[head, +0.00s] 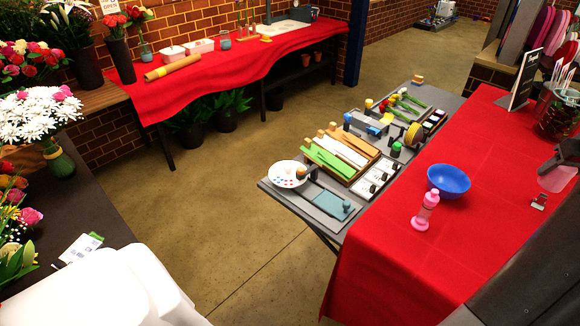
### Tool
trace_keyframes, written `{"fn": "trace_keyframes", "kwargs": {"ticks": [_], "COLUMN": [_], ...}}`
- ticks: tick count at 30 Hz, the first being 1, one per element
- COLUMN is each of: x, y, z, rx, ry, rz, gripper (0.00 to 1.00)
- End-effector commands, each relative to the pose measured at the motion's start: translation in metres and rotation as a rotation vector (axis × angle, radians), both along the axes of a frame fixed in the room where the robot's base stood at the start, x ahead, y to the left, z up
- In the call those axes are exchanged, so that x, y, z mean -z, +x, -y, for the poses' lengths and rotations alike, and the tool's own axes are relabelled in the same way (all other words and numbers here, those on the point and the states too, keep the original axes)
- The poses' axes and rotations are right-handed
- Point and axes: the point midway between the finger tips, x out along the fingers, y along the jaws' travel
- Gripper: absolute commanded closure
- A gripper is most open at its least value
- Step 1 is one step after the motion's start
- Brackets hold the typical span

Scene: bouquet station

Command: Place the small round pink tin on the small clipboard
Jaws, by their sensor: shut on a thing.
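My gripper (567,152) is dark grey and partly cut off by the right edge of the head view, above the red-covered table. A rounded pink thing (557,179) shows directly under it, apparently the small round pink tin held in the jaws. The fingertips' contact with it is too small to make out. I cannot make out the small clipboard for certain. A small silver-grey piece (539,202) lies on the red cloth just below and left of the pink thing; its kind is unclear.
A black-framed sign (522,82) stands behind. The grey table (285,197) to the left is crowded with trays and tools. The cloth's front part is clear.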

Motion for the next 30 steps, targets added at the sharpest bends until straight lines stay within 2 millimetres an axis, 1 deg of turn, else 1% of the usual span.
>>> {"fn": "trace_keyframes", "kwargs": {"ticks": [2, 5, 8, 9, 11, 15, 17, 21, 26, 27, 29, 30], "x": [0.0, 0.001, 0.003, 0.003, 0.004, 0.006, 0.007, 0.008, 0.011, 0.011, 0.012, 0.012], "y": [0.01, 0.031, 0.059, 0.072, 0.09, 0.129, 0.144, 0.177, 0.21, 0.217, 0.227, 0.233], "z": [-0.007, -0.023, -0.048, -0.06, -0.077, -0.121, -0.141, -0.19, -0.249, -0.264, -0.287, -0.303], "rx": [-0.015, -0.046, -0.088, -0.107, -0.135, -0.201, -0.229, -0.295, -0.369, -0.387, -0.415, -0.435], "ry": [0.0, 0.001, 0.001, 0.001, 0.001, 0.001, 0.002, 0.002, 0.002, 0.002, 0.002, 0.002], "rz": [0.0, -0.001, -0.002, -0.003, -0.004, -0.006, -0.006, -0.008, -0.01, -0.01, -0.01, -0.01], "gripper": [0.69, 0.69, 0.69, 0.69, 0.69, 0.69, 0.69, 0.69, 0.69, 0.69, 0.69, 0.69]}}
